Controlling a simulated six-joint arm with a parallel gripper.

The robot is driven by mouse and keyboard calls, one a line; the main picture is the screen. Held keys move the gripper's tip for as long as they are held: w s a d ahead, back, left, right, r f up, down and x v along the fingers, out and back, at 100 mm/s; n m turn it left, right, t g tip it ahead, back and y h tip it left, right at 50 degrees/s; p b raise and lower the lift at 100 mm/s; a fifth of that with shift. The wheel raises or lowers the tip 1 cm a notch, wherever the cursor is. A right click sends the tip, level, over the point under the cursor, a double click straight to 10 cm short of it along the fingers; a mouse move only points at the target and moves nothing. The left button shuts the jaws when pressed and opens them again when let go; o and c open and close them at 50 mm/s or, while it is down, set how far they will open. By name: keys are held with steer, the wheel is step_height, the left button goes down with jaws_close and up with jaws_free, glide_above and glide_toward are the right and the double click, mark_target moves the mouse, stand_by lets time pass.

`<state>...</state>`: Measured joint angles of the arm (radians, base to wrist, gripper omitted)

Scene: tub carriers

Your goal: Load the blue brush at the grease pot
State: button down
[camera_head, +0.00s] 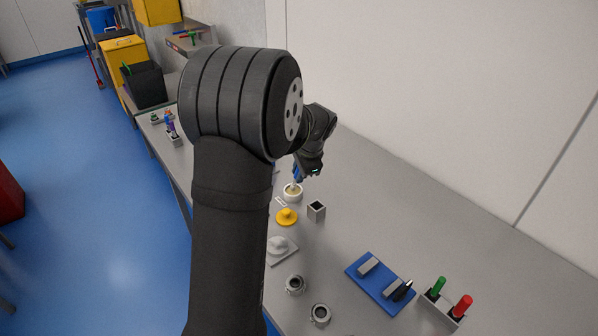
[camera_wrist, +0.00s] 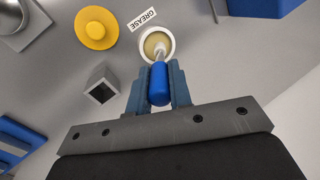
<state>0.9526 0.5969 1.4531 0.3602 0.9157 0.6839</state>
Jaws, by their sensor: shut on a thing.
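My gripper (camera_wrist: 158,92) is shut on the blue handle of the blue brush (camera_wrist: 159,80), with a finger on each side of it. In the wrist view the brush's pale tip end points into the grease pot (camera_wrist: 141,42), a round white pot with yellowish grease inside. The tip overlaps the pot's opening; I cannot tell whether it touches the grease. In the head view my gripper (camera_head: 303,174) is just above the grease pot (camera_head: 293,198), and my arm partly hides the brush. A GREASE label (camera_wrist: 142,19) lies beside the pot.
A yellow knobbed disc (camera_head: 287,217) and an open square grey holder (camera_head: 316,211) stand close to the pot. A grey knobbed plate (camera_head: 282,248), two metal rings, a blue tray (camera_head: 380,284) and a rack with green and red handles lie nearer. Bench toward the wall is clear.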

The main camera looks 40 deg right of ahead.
steer(key=shift+f, duration=0.65)
stand_by(1.4)
steer(key=shift+r, duration=0.1)
steer(key=shift+r, duration=3.5)
steer(key=w+a+f+n+g+y, duration=0.1)
steer(key=w+a+f+n+y, duration=0.15)
steer(key=w+a+n, duration=0.6)
steer(key=w+a+f+n+y, duration=0.1)
steer(key=w+a+f+n, duration=0.3)
steer(key=a, duration=0.9)
steer(key=s+a+f+n+g, duration=0.1)
steer(key=a+f+n, duration=0.3)
steer(key=a+f, duration=0.4)
steer(key=s+a+f+n+g, duration=0.1)
steer(key=a+f+n+g, duration=0.2)
steer(key=a+f, duration=0.6)
steer(key=a+n, duration=0.1)
steer(key=a, duration=0.5)
steer(key=shift+s+a+f, duration=0.15)
steer(key=shift+s+a, duration=0.1)
steer(key=shift+s, duration=0.15)
